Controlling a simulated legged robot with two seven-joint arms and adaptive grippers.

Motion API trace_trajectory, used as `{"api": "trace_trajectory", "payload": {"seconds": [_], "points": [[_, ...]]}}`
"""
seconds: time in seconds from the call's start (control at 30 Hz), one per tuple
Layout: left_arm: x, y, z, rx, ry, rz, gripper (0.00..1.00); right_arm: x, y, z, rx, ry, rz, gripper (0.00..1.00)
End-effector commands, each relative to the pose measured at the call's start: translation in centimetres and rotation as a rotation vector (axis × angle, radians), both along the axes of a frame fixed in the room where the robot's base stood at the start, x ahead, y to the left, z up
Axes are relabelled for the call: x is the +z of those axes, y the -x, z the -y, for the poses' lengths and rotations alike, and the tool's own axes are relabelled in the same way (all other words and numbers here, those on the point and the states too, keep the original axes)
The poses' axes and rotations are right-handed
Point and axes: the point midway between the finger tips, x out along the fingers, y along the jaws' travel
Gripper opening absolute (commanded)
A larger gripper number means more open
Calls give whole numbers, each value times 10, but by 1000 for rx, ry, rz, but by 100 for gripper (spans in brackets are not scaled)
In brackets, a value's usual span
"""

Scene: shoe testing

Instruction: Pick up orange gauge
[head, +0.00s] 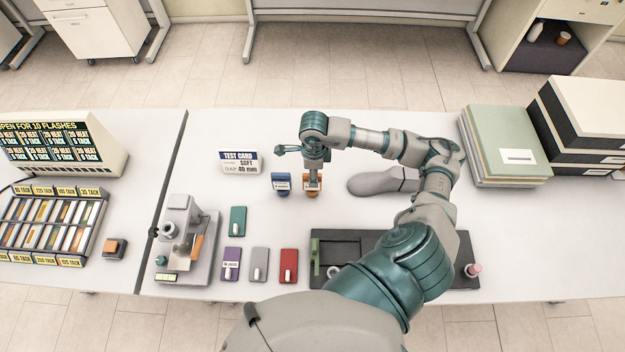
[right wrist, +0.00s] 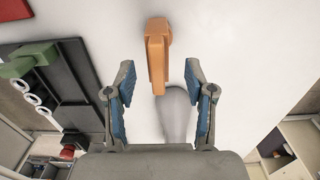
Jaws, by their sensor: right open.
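The orange gauge (head: 313,184) stands on the white table, beside a blue gauge (head: 281,184) to its left. In the right wrist view the orange gauge (right wrist: 157,55) lies between and just beyond the fingertips. My right gripper (right wrist: 160,78) is open, with its blue-padded fingers apart on either side of the gauge's near end. In the head view my right gripper (head: 313,166) is right above the gauge and hides part of it. My left gripper is not in view.
A grey shoe form (head: 385,182) lies to the right of the gauge. A test card sign (head: 240,161) stands behind to the left. Coloured blocks, including a red one (head: 289,265), and a black tray (head: 462,245) are nearer. Stacked folders (head: 500,140) stand at the right.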

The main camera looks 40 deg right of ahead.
Motion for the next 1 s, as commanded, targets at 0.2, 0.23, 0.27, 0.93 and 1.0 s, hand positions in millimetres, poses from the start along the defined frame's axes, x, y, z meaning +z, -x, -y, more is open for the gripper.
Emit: {"api": "trace_trajectory", "payload": {"seconds": [0.2, 0.23, 0.27, 0.93, 1.0], "points": [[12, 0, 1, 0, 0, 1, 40, -32, -2, -3, -1, 0, -4, 54], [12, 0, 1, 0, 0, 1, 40, -35, -2, -3, -1, 0, -3, 54], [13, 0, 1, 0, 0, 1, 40, -38, -2, -3, 0, -1, -2, 54], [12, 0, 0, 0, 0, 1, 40, -41, -2, -3, 0, -1, -1, 0], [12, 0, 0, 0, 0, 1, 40, -41, -2, -3, 0, -1, -1, 0]]}}
